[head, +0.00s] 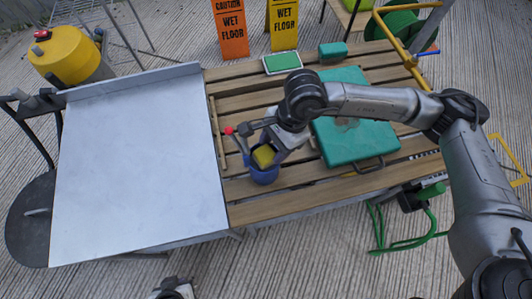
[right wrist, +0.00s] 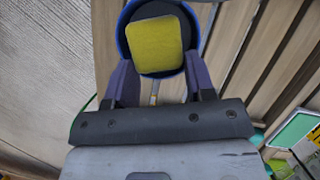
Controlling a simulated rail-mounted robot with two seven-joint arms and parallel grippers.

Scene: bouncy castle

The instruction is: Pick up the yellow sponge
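The yellow sponge (head: 264,156) sits in the mouth of a dark blue round container (head: 265,176) on the slatted wooden table. In the right wrist view the sponge (right wrist: 158,45) shows whole, with the container's dark inside and blue rim (right wrist: 121,32) around it. My right gripper (right wrist: 160,65) is over the near side of the container, its two fingers apart, one on each side of the sponge's near part. Contact between fingers and sponge cannot be made out. My left gripper (head: 172,288) is partly visible at the bottom edge of the head view, far from the sponge; its fingers are unclear.
A teal case (head: 352,138) lies right of the container. A green-and-white pad (head: 282,63) and a teal block (head: 332,52) are at the table's back. A grey metal sheet surface (head: 140,160) adjoins on the left. A red-tipped item (head: 229,131) is close beside the container.

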